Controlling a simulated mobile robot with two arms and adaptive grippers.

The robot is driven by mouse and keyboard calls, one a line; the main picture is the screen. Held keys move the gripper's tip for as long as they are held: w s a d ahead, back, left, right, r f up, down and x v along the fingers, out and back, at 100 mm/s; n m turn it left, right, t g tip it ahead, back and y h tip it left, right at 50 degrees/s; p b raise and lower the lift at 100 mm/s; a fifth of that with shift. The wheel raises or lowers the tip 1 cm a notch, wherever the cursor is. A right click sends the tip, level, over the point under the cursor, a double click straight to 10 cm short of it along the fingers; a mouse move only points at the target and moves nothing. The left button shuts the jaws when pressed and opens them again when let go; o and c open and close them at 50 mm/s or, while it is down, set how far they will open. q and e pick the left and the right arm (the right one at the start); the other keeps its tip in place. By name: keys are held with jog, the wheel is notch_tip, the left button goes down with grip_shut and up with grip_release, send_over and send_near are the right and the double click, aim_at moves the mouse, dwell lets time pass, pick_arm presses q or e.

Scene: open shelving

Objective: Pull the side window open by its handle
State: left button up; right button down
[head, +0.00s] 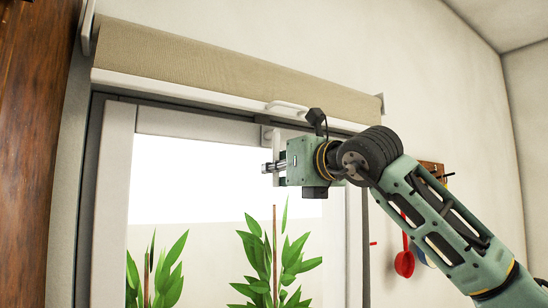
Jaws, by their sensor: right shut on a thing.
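The side window fills the middle of the head view, with a white sash (114,200) inside a dark outer frame (84,200). Its pale upright handle (276,146) sits near the top of the window, right of centre. My right gripper (270,167) reaches in from the right and is shut on the handle's lower part. The fingers and the gripper body partly hide the handle and the sash behind it. I cannot tell whether the sash stands open. My left gripper is not in view.
A rolled beige blind (230,70) with a white bar and a small white pull (287,106) hangs just above my right gripper. Green plants (272,262) show through the glass. Red utensils (404,262) hang on the right wall, behind my right arm. A wooden surface (30,150) borders the left.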

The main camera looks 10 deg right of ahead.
jog(key=s+d+f+t+b, duration=0.1)
jog(key=s+d+b, duration=0.1)
jog(key=s+b, duration=0.4)
jog(key=b, duration=0.3)
jog(key=shift+s+d+f+t+y, duration=0.3)
jog(key=shift+s+d, duration=0.05)
dwell(1.2)
jog(key=c, duration=2.1)
grip_release()
jog(key=shift+s, duration=0.1)
jog(key=o, duration=0.4)
jog(key=shift+s+d+r, duration=0.15)
jog(key=shift+s, duration=0.1)
jog(key=o, duration=0.3)
jog(key=shift+o, duration=0.2)
jog(key=shift+w, duration=0.15)
